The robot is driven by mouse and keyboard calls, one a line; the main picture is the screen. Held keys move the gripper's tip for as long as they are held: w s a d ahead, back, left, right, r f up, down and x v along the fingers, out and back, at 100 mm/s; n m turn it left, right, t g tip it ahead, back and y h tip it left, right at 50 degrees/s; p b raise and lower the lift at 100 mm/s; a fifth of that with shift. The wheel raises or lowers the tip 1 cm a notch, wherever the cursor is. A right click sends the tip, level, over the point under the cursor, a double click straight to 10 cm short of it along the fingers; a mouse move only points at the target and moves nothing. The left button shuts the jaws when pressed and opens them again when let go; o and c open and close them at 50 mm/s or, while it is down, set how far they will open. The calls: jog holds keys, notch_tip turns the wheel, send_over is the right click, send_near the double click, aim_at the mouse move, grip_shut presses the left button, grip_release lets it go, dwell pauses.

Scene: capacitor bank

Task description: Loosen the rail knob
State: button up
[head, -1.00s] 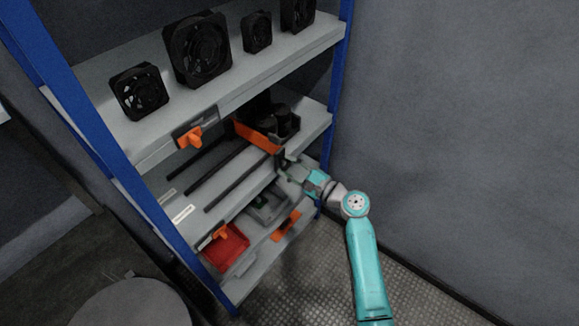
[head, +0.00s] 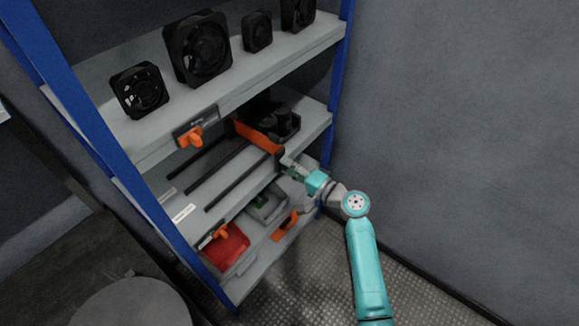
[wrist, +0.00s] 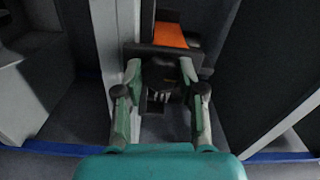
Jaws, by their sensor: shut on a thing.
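A dark knob (wrist: 160,74), which I take to be the rail knob, sits between my fingertips in the wrist view, in front of a black plate and an orange bar (wrist: 170,35). In the head view the same orange bar (head: 256,137) lies across the dark rails on the middle shelf. My gripper (head: 284,162) is at the bar's right, near end. It also shows in the wrist view (wrist: 161,88), shut on the knob with a finger on each side. In the head view the knob is hidden by the gripper.
Black capacitor-like parts (head: 280,121) stand behind the bar. Below are a red bin (head: 226,247) and a grey bin (head: 268,207). A blue post (head: 338,85) stands close right of my gripper.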

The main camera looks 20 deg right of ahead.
jog(key=shift+f+n, duration=0.15)
jog(key=shift+n, duration=2.05)
jog(key=o, duration=1.2)
jog(key=shift+c, duration=0.2)
jog(key=shift+d, duration=0.1)
jog(key=v, duration=1.2)
